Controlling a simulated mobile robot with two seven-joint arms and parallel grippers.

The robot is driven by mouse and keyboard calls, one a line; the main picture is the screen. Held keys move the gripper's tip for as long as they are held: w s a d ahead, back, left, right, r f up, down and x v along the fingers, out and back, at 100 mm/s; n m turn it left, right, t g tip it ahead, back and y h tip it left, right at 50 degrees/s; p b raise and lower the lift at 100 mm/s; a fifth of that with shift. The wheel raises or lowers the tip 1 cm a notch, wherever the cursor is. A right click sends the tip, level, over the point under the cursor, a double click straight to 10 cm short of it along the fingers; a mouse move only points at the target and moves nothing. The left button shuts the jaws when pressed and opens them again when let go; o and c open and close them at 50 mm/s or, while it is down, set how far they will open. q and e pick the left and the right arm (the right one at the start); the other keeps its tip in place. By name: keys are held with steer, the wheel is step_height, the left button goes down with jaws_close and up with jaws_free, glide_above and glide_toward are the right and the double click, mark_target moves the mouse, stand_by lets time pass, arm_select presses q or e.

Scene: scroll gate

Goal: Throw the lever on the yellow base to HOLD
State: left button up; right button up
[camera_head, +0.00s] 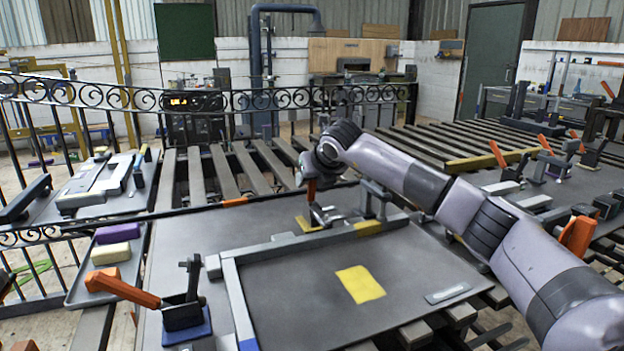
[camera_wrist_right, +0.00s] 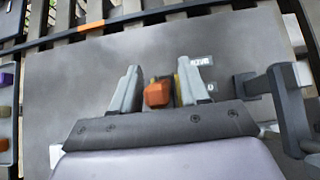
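The lever with an orange handle (camera_head: 311,191) stands on a yellow base (camera_head: 306,224) at the back of the grey bench, in the middle of the head view. My right gripper (camera_head: 314,180) is over the handle and hides part of it. In the right wrist view, the orange handle end (camera_wrist_right: 157,94) is between the two fingers of my right gripper (camera_wrist_right: 156,88). The fingers are apart, with a narrow gap on each side of the handle. Small white labels (camera_wrist_right: 201,62) lie beside the right finger; I cannot read them surely. My left gripper is not in view.
Another orange-handled lever on a blue base (camera_head: 186,318) stands at the front left. A grey bracket (camera_head: 374,198) stands just right of the yellow base. A yellow square (camera_head: 360,284) marks the framed bench panel. A scrollwork railing (camera_head: 130,98) runs behind.

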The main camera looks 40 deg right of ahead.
steer(key=v, duration=0.7)
steer(key=shift+b, duration=0.4)
stand_by(0.3)
